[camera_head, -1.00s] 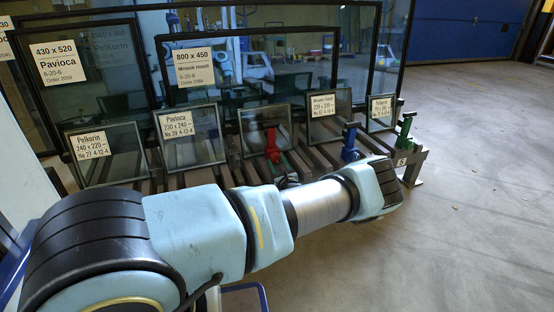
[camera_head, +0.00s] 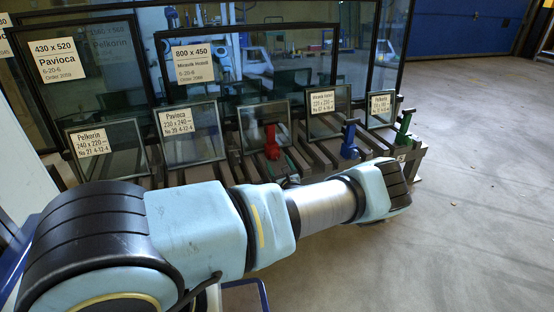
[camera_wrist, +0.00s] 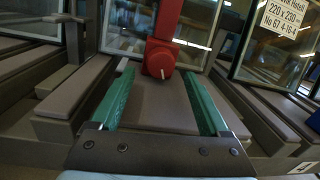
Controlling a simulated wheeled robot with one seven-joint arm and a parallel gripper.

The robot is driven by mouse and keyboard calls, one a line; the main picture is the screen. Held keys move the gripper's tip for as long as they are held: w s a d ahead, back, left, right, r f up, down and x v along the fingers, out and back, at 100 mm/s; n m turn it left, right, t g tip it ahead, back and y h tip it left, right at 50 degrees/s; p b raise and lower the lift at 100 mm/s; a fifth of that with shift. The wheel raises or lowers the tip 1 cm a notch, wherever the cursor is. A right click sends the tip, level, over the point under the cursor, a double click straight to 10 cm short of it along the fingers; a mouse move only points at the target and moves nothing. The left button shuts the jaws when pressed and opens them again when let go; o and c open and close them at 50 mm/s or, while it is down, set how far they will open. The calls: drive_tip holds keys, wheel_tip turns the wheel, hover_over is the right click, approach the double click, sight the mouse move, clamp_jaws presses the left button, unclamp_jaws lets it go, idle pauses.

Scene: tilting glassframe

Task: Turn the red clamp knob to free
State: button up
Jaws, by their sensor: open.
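The red clamp knob (camera_wrist: 159,58) is in the upper middle of the wrist view. It has a rounded lower end with a small pale mark, below a red upright. My gripper (camera_wrist: 160,76) is open, its two green fingers to the left and right of the knob's lower end. Neither finger visibly touches it, and I cannot tell the depth gap. In the head view the red clamp (camera_head: 271,142) stands on the slatted rack in front of a small glass pane.
A blue clamp (camera_head: 349,140) and a green clamp (camera_head: 404,127) stand to the right. Small labelled panes, such as the one (camera_head: 328,112) right of the red clamp, lean on the rack (camera_head: 310,157). Large framed panes stand behind. Open floor (camera_head: 480,200) lies right.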

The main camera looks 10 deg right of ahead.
drive_tip(key=s+p, duration=0.2)
drive_tip(key=s, duration=0.6)
drive_tip(key=shift+d, duration=0.2)
drive_tip(key=shift+s+f, duration=0.1)
